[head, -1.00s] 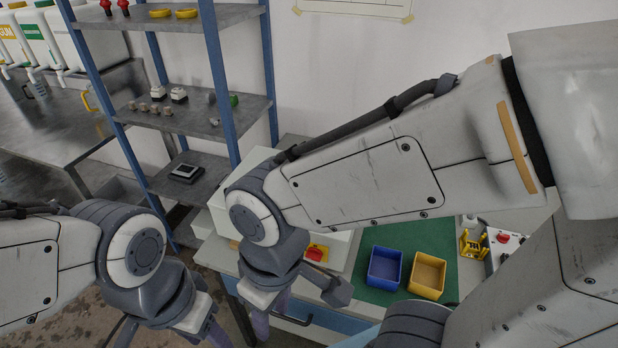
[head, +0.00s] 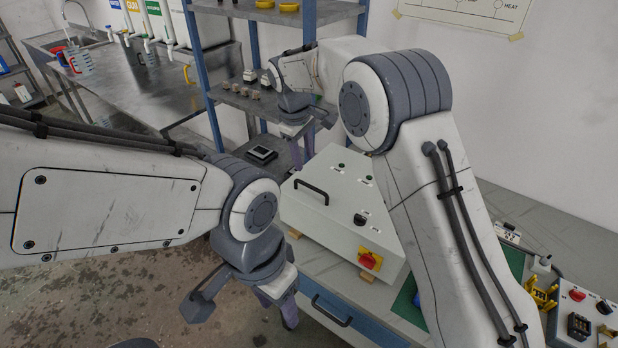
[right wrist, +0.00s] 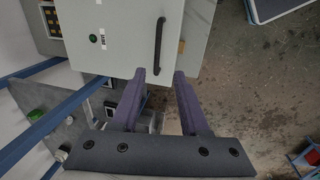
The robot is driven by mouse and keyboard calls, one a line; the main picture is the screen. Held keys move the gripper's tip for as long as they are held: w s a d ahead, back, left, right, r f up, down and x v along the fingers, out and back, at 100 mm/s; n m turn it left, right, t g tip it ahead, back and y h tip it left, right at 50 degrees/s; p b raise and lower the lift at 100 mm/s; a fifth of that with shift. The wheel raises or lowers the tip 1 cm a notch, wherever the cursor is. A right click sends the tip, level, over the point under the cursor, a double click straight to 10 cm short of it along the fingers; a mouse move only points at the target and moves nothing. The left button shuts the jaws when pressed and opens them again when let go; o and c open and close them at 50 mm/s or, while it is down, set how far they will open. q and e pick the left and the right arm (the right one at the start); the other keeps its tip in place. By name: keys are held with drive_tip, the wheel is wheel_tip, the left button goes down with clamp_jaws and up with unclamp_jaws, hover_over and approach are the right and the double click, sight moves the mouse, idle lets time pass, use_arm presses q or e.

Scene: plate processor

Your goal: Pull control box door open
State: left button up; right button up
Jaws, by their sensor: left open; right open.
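The control box (head: 345,215) is a pale grey case lying on the workbench, its door facing up and shut. The door has a black bar handle (head: 312,191), a black knob (head: 361,219) and small lights; a red and yellow switch (head: 369,260) is on the side. My right gripper (head: 299,150) is open and empty over the far left side of the box. In the right wrist view the handle (right wrist: 159,46) is just ahead of the open fingertips (right wrist: 160,74), roughly between them, apart from them. My left gripper (head: 278,314) is open and empty, below the box beside the bench front.
A blue-post shelf (head: 208,90) stands close behind my right gripper. My right arm crosses over the box's right end. A drawer handle (head: 332,311) juts from the bench front. A yellow holder (head: 540,299) stands at right. The floor at left is clear.

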sight(309, 186)
drive_tip(key=f+p, duration=0.1)
drive_tip(key=f, duration=0.2)
drive_tip(key=w+d+f+p, duration=0.1)
drive_tip(key=f, duration=0.2)
drive_tip(key=w+f+p, duration=0.1)
drive_tip(key=f, duration=0.2)
drive_tip(key=shift+d+f, duration=0.15)
drive_tip(key=shift+f, duration=0.05)
drive_tip(key=shift+w+f, duration=0.1)
drive_tip(key=shift+f, duration=0.4)
drive_tip(key=shift+c, duration=0.3)
clamp_jaws()
drive_tip(key=shift+w+r, duration=0.1)
idle(0.3)
